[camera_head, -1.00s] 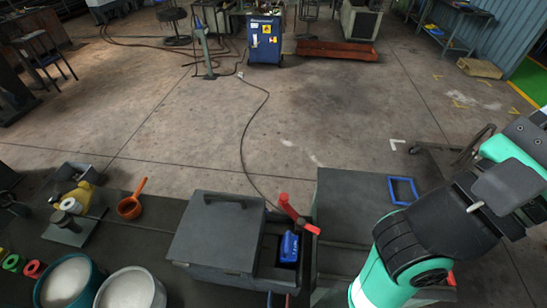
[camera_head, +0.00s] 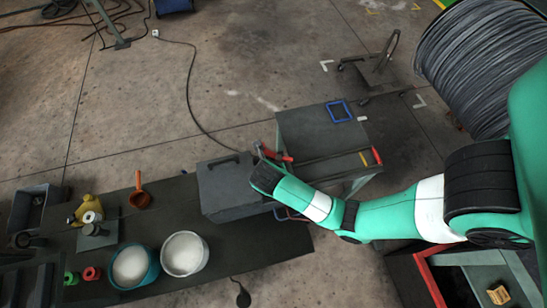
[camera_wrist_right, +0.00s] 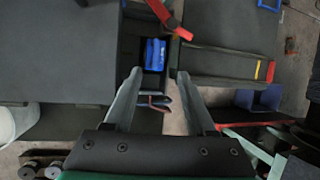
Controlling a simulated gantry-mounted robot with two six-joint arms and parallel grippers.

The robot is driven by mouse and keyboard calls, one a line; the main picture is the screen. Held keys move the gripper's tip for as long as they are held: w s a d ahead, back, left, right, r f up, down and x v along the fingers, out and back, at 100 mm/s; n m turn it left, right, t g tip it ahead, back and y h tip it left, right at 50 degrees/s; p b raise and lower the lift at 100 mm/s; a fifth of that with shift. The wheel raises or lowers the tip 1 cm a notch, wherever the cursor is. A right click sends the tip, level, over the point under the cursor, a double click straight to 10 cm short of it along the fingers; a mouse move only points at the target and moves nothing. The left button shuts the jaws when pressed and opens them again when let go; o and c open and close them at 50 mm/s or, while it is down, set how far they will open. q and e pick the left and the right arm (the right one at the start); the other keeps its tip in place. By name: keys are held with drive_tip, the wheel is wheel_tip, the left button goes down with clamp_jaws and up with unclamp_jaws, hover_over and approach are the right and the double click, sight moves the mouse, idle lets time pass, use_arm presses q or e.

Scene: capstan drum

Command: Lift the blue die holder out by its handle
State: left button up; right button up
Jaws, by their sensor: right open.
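The blue die holder (camera_wrist_right: 155,54) sits in the narrow open compartment of a dark grey box (camera_wrist_right: 65,55) in the right wrist view. In the head view the box (camera_head: 230,190) shows, but my right arm hides the die holder. My right gripper (camera_wrist_right: 158,74) is open and empty, its two fingers spread in front of the die holder, one toward each side. No contact shows. I cannot make out the handle clearly. My left gripper is in neither current view.
A red lever (camera_wrist_right: 168,17) stands at the compartment's far edge, close to the right finger. A grey cart (camera_head: 310,130) with a blue frame (camera_head: 339,111) stands beside the box. Two tubs (camera_head: 184,254) and an orange ladle (camera_head: 139,198) are on the bench.

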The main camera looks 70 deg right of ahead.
drive_tip(key=x, duration=0.5)
drive_tip(key=shift+d+f, duration=0.1)
drive_tip(key=shift+f, duration=0.25)
drive_tip(key=shift+w+x, duration=0.15)
drive_tip(key=shift+x, duration=1.3)
drive_tip(key=shift+w+x, duration=0.2)
drive_tip(key=shift+x, duration=1.25)
drive_tip(key=shift+c, duration=0.3)
drive_tip(key=shift+a, duration=0.25)
clamp_jaws()
drive_tip(key=shift+w, duration=0.1)
